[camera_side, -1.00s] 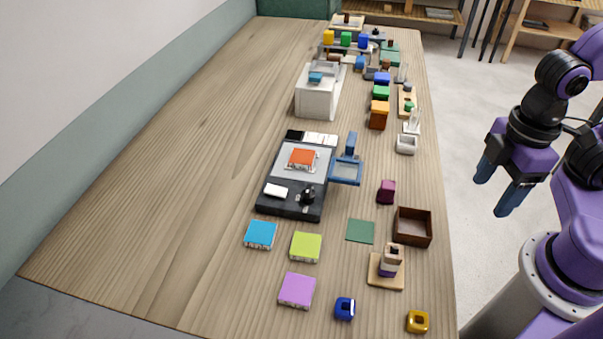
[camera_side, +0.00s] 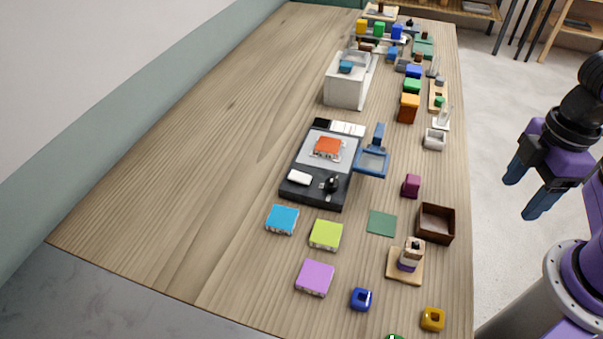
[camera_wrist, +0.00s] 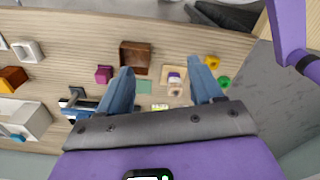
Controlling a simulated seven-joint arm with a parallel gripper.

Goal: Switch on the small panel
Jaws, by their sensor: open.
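The small panel is a black box (camera_side: 311,193) in the middle of the table. Its top carries a grey plate with an orange block (camera_side: 327,146), a white rocker-like piece (camera_side: 300,178) and a black knob or lever (camera_side: 332,184). I cannot tell whether it is on. A blue hinged-looking frame (camera_side: 371,162) sticks out at its right side. My gripper (camera_side: 522,197) is open and empty, off the table's right edge and well apart from the panel. In the wrist view my gripper (camera_wrist: 161,66) has its fingers spread; the panel is mostly hidden there behind my gripper.
In front of the panel lie blue (camera_side: 282,220), lime (camera_side: 326,235) and purple (camera_side: 315,278) tiles. A brown open box (camera_side: 436,223) and a peg stand (camera_side: 405,266) are near the right edge. A white box (camera_side: 346,92) stands behind. The table's left side is clear.

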